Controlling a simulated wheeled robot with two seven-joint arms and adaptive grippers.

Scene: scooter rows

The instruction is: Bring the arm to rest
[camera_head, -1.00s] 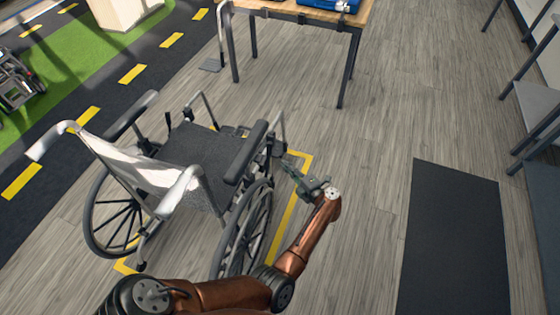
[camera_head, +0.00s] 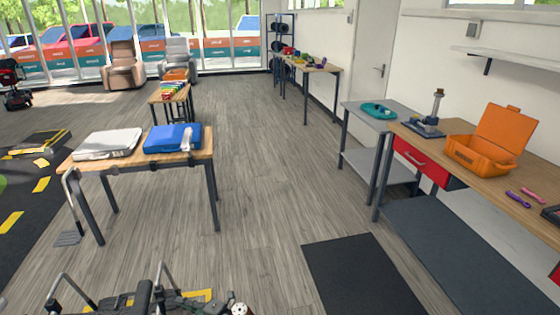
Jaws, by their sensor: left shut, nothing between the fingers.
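My left gripper (camera_head: 205,302) shows only in part at the bottom edge of the head view. It is shut and empty, just to the right of the front of the wheelchair (camera_head: 142,298). Most of the wheelchair and nearly all of my left arm are below the picture. I cannot tell whether the gripper touches the wheelchair. My right gripper is not in view.
A wooden table (camera_head: 134,164) with a white case (camera_head: 108,143) and a blue case (camera_head: 172,138) stands ahead on the left. A dark mat (camera_head: 362,275) lies on the floor. A workbench (camera_head: 470,175) with an orange case (camera_head: 490,140) runs along the right. The middle floor is clear.

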